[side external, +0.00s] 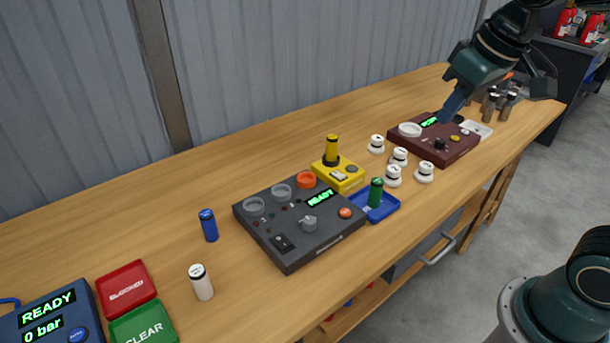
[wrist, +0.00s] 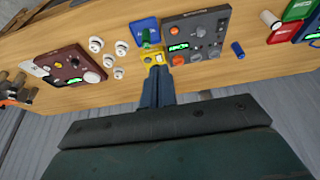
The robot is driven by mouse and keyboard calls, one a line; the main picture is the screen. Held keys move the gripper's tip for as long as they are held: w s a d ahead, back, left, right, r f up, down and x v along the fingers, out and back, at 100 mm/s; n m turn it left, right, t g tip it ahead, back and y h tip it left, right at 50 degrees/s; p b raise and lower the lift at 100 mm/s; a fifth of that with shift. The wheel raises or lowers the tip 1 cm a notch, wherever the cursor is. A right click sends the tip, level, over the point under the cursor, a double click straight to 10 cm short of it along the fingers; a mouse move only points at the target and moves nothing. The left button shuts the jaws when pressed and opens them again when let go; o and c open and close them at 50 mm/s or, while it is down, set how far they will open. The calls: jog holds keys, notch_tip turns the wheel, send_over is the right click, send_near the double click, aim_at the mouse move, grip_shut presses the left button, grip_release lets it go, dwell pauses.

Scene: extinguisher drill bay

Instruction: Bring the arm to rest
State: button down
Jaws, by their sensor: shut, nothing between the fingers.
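My gripper (side external: 452,104) is in the upper right of the side external view, raised in front of the dark red panel (side external: 440,150) as that camera sees it. In the wrist view my gripper's fingers (wrist: 156,75) are together, shut and empty, with the bench below. The fingertips overlap the yellow box (wrist: 152,57) in that picture, but the gap to it cannot be told. Part of the panel is hidden behind my fingers in the side external view.
The wooden bench (side external: 170,185) carries a dark grey panel (side external: 275,240), a blue tray (side external: 388,208) holding a green cylinder (side external: 375,192), several white knobs (side external: 425,172), a blue cylinder (side external: 209,225) and a white cylinder (side external: 201,282). A corrugated wall (side external: 70,90) stands behind.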

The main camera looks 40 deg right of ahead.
jog(key=s+f+t, duration=0.1)
jog(key=s+f, duration=0.1)
jog(key=s, duration=0.8)
jog(key=shift+s+a+f, duration=0.3)
jog(key=shift+s+f, duration=0.05)
